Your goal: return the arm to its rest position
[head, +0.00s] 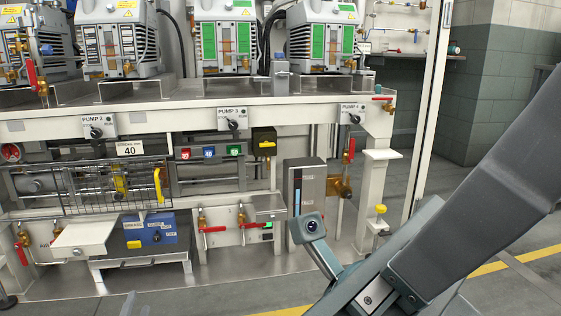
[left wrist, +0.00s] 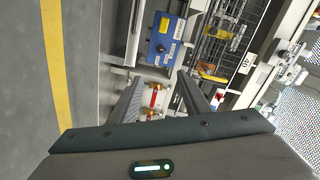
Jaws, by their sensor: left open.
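My left gripper (left wrist: 160,78) is open and empty in the left wrist view, its two grey fingers spread apart. Beyond and between them are the front of the pump bench and its red-handled valves (left wrist: 155,95). The fingers seem apart from the bench. In the head view only a small grey tip of the left gripper (head: 129,305) shows at the bottom left edge; the rest is out of frame. My right arm fills the right side of the head view, with a small lens-bearing part in front of the bench. The right gripper's fingers do not show.
The pump bench (head: 265,115) spans the head view, with pumps on top. Below are a wire basket (head: 90,188), a blue switch box (head: 150,235) and valves with red handles (head: 214,229). Open grey floor with a yellow stripe (left wrist: 58,60) lies in front.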

